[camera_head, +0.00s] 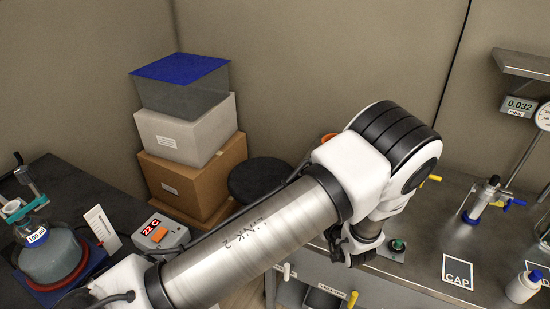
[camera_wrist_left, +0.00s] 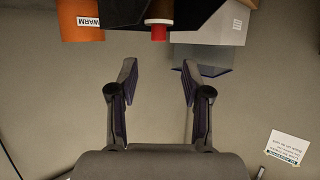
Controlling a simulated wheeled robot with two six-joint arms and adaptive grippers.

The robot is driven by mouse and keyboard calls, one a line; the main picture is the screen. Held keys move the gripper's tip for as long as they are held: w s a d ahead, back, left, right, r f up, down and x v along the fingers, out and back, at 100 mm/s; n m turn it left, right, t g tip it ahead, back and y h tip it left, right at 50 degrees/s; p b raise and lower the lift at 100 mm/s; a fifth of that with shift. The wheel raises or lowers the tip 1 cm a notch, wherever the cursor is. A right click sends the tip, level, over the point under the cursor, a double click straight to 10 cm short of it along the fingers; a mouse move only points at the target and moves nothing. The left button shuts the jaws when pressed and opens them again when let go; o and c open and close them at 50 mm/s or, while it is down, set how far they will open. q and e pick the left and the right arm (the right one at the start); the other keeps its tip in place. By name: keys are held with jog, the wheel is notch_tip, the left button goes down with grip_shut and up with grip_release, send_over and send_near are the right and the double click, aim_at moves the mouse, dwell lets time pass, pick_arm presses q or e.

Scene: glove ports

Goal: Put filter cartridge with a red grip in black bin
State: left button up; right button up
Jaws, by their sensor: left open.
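In the left wrist view, a short red grip (camera_wrist_left: 158,33) on a pale part shows at the top centre, beyond the fingertips. It looks like the end of the filter cartridge; the rest is cut off or hidden. My left gripper (camera_wrist_left: 158,72) is open and empty, with clear space between its fingers. In the head view my left gripper (camera_head: 343,243) is a dark shape, partly hidden by my own arm, at the front edge of the right bench. A dark bin-like opening (camera_head: 322,298) shows below that edge; I cannot tell if it is the black bin. My right gripper is not in view.
An orange container (camera_wrist_left: 82,20) marked WARM is at the wrist view's upper left, with a grey box (camera_wrist_left: 205,55) at the right. In the head view, stacked boxes (camera_head: 185,135) and a round black stool (camera_head: 258,179) stand behind my arm. The right bench (camera_head: 415,268) holds a valve fitting (camera_head: 482,203).

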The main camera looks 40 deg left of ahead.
pick_arm(q)
jog(key=s+d+f+m+g+h, duration=0.15)
jog(key=s+f+m+h, duration=0.25)
jog(key=s+f, duration=0.5)
jog(key=s+f+m+g+h, duration=0.4)
jog(key=s+f, duration=0.3)
jog(key=s, duration=0.5)
jog(key=s+d+m+g+h, duration=0.2)
jog(key=s+d+h, duration=0.1)
jog(key=s, duration=0.7)
jog(key=shift+s+d+f+m, duration=0.25)
jog(key=shift+d+f+m, duration=0.1)
jog(key=shift+m, duration=0.05)
jog(key=shift+w, duration=0.1)
